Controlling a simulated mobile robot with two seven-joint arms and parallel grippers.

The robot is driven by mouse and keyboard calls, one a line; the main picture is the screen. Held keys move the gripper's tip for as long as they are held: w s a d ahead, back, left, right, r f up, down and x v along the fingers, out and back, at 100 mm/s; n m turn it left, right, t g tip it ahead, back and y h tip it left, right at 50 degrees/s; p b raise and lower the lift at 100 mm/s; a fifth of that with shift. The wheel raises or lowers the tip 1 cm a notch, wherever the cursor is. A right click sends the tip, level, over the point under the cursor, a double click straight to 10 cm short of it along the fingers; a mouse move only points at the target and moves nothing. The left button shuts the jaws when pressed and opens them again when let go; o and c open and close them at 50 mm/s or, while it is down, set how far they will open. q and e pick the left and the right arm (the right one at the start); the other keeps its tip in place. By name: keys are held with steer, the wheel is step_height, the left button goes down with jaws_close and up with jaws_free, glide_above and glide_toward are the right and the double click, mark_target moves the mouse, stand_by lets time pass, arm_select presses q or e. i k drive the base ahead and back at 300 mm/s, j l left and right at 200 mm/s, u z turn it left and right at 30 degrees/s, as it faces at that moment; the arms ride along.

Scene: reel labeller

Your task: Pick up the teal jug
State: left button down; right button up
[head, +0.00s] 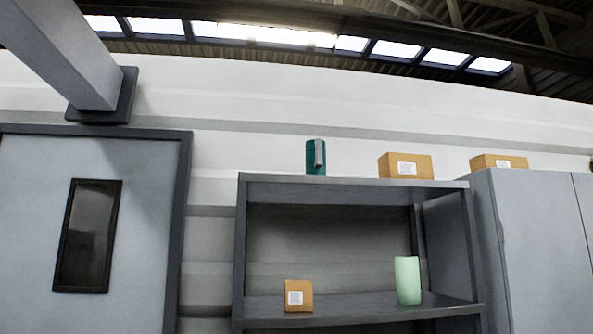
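A teal jug (311,159) stands upright on the top board of a grey shelf unit (340,192), left of the middle of that board. A grey handle-like part shows on its front right side. Neither of my grippers is in the head view, and nothing touches the jug.
A cardboard box (421,172) shares the top board, to the right. A smaller box (299,300) and a pale green container (407,281) stand on the lower board. A grey cabinet (520,240) with a box (485,163) on top adjoins at right; a door (140,230) is at left.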

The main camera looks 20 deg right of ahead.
mark_target(317, 159)
steer(key=i+u, duration=0.35)
steer(key=i, duration=0.2)
steer(key=i+l+u, duration=0.15)
steer(key=i+u, duration=0.2)
steer(key=i, duration=0.2)
steer(key=i+j, duration=0.2)
steer(key=i, duration=0.3)
steer(key=i+j, duration=0.2)
steer(key=i, duration=0.35)
steer(key=i+z, duration=0.15)
steer(key=z, duration=0.35)
steer(key=i+j+z, duration=0.15)
steer(key=z, duration=0.3)
steer(key=i+j+z, duration=0.15)
steer(key=z, duration=0.35)
steer(key=i+j+z, duration=0.1)
steer(key=j+z, duration=0.2)
steer(key=z, duration=0.15)
steer(key=j+z, duration=0.2)
steer(key=z, duration=0.3)
steer(key=i+j, duration=0.05)
